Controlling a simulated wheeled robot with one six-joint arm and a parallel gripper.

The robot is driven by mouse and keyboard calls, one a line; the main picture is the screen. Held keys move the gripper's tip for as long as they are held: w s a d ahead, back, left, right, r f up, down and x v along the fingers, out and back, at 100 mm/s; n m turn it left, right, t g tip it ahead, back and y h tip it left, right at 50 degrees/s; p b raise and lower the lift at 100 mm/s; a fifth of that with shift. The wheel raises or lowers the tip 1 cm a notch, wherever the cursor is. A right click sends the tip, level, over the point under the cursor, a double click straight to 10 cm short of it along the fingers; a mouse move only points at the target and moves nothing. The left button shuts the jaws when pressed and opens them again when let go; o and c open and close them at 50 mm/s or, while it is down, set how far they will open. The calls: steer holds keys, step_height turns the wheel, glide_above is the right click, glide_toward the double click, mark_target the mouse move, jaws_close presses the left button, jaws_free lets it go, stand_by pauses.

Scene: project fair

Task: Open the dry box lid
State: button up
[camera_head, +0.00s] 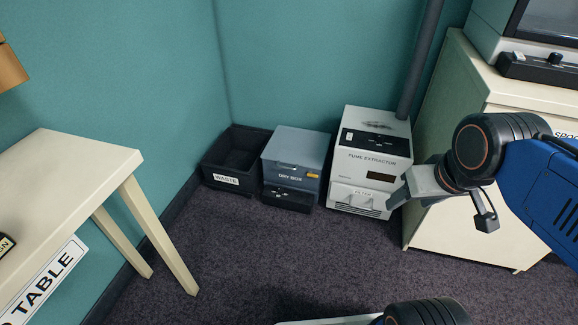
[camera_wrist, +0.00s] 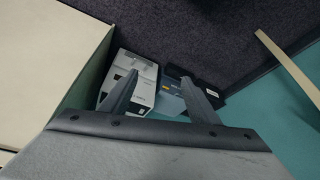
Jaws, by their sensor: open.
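The dry box (camera_head: 291,172) is a grey-blue box on the floor against the back wall, with a dark lower front. Its lid (camera_head: 299,145) lies flat on top and looks shut. In the wrist view the dry box (camera_wrist: 168,98) shows between my fingers, partly hidden by them. My gripper (camera_head: 398,198) is at the right in the head view, in front of the fume extractor and apart from the dry box. In the wrist view its two fingers (camera_wrist: 160,95) are spread with nothing between them.
A black waste bin (camera_head: 226,180) stands left of the dry box. The white fume extractor (camera_head: 368,165) stands close on its right, with a pipe (camera_head: 420,60) rising behind. A cream cabinet (camera_head: 440,215) is at right, a table (camera_head: 70,185) at left. The carpet (camera_head: 270,250) in front is clear.

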steer(key=shift+w, duration=0.1)
steer(key=c, duration=0.5)
steer(key=shift+w+d+f, duration=0.15)
steer(key=shift+w+d, duration=0.05)
steer(key=shift+w, duration=0.05)
steer(key=shift+c, duration=0.2)
steer(key=w+d+f+n+g+h, duration=0.1)
steer(key=w+f+h, duration=0.2)
steer(key=w, duration=0.5)
steer(key=w+d+f+n+g+h, duration=0.1)
steer(key=w+f+h, duration=0.15)
steer(key=w, duration=0.65)
steer(key=w+d+f+n+g+h, duration=0.1)
steer(key=w+d+f+h, duration=0.2)
steer(key=w, duration=0.5)
steer(key=w+a+f+n+t+h, duration=0.2)
steer(key=w+a+f+n+t, duration=0.55)
steer(key=w+a+f, duration=1.15)
steer(key=w+a+f+n+t+y, duration=0.2)
steer(key=a+f+n+t+y, duration=0.25)
steer(key=a+f, duration=1.15)
steer(key=shift+m+t+y, duration=0.3)
steer(key=shift+m+t, duration=0.1)
steer(key=shift+m, duration=0.1)
steer(key=x, duration=1.8)
steer(key=shift+s+d+f, duration=0.25)
steer(key=shift+d+f, duration=0.1)
